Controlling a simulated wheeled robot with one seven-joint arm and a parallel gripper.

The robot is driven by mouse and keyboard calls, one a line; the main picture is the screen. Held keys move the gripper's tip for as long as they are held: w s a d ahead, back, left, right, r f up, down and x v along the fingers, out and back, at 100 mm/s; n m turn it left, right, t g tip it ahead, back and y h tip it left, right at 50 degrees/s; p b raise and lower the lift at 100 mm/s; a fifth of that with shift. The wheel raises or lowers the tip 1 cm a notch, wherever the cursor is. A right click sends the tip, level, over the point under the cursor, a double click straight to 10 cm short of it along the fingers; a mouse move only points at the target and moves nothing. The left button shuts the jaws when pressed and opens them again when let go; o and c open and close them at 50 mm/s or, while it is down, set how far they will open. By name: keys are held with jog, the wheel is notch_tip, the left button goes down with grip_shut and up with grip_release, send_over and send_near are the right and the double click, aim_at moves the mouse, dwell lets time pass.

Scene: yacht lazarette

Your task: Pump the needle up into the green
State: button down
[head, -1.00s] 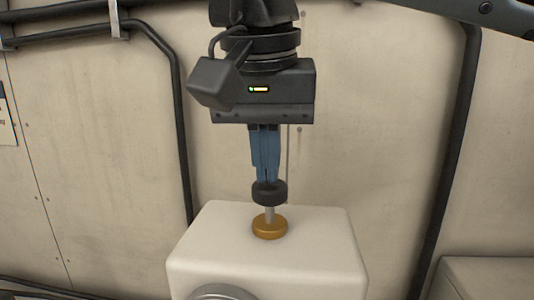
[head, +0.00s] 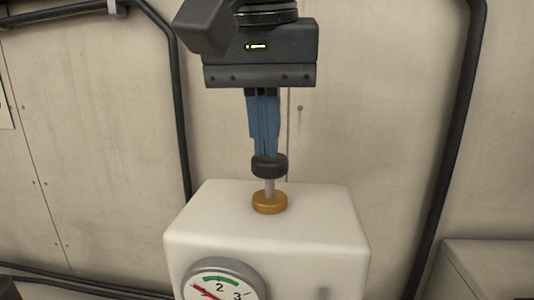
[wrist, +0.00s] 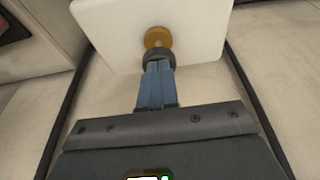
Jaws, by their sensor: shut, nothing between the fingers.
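A white box-shaped pump body (head: 315,215) stands upright in the head view. On its top is a brass collar (head: 269,203) with a thin rod rising to a black plunger knob (head: 269,166); a gap of bare rod shows between them. My gripper (head: 267,153) points down with its blue fingers closed together, their tips at the knob's top. Contact looks likely, but the fingers are not around the knob. The wrist view shows the fingers at the knob (wrist: 153,57) too. The round gauge (head: 222,282) is partly cut off; its red needle points up-left, left of the green band near 2.
Dark pipes (head: 181,120) run down the pale wall left of the pump, and another dark pipe (head: 457,130) runs down on the right. A pale box (head: 490,262) sits at lower right. The air around the pump top is clear.

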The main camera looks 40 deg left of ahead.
jog(key=shift+v, duration=2.2)
jog(key=m, duration=0.2)
jog(key=r+m, duration=0.1)
jog(key=m, duration=0.5)
jog(key=shift+w+a+r+h, duration=0.2)
jog(key=shift+w+r+h, duration=0.1)
jog(key=shift+w+r, duration=0.1)
jog(key=m, duration=0.4)
notch_tip(320, 180, up, 6)
jog(key=m+g+h+b, duration=0.1)
jog(key=m+g, duration=0.1)
jog(key=m, duration=1.7)
send_over(265, 167)
jog(key=m, duration=0.1)
jog(key=r+m, duration=0.1)
jog(key=m, duration=0.3)
jog(key=shift+w+a+r, duration=0.3)
jog(key=shift+a, duration=0.1)
jog(key=shift+f, duration=0.1)
